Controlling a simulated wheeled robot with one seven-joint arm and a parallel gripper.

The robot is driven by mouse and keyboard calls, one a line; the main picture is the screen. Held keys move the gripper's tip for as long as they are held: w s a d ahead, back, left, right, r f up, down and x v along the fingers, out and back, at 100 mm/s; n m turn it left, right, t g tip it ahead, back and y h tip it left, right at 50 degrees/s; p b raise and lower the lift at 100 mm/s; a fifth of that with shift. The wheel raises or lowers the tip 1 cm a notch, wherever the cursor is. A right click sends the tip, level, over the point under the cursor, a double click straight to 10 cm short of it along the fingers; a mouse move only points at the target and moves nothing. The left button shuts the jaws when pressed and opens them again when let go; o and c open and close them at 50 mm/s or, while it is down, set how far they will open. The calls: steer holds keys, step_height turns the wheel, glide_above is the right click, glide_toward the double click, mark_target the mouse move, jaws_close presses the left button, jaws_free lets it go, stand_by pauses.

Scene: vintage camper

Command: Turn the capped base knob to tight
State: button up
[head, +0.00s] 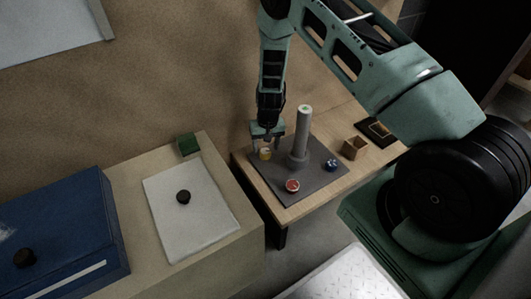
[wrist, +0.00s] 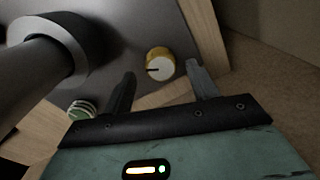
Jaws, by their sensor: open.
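A yellow knob (head: 265,154) stands at the left part of a dark grey base plate (head: 322,182). In the wrist view the yellow knob (wrist: 160,64) has a white top face with a dark line pointing left. A red knob (head: 292,186) with a pale top and a blue knob (head: 331,165) sit on the same plate around a grey post (head: 303,132). I cannot tell which is the capped one. My gripper (head: 266,149) is open above the yellow knob. In the wrist view, the yellow knob shows between the fingertips of my gripper (wrist: 161,69), with gaps either side.
The grey post (wrist: 45,50) rises close beside my gripper. A small open wooden box (head: 355,148) and a dark frame (head: 377,133) stand right of the plate. A bench at left holds a green cube (head: 188,145), a white sheet (head: 190,225) and a blue case (head: 65,235).

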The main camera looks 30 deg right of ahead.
mark_target(265, 153)
steer(key=shift+f, duration=1.3)
steer(key=c, duration=1)
steer(key=m+p, duration=0.2)
steer(key=m, duration=0.2)
steer(key=shift+a+r+m, duration=0.1)
steer(key=shift+m, duration=0.2)
steer(key=shift+m+p, duration=1)
steer(key=shift+m, duration=1.3)
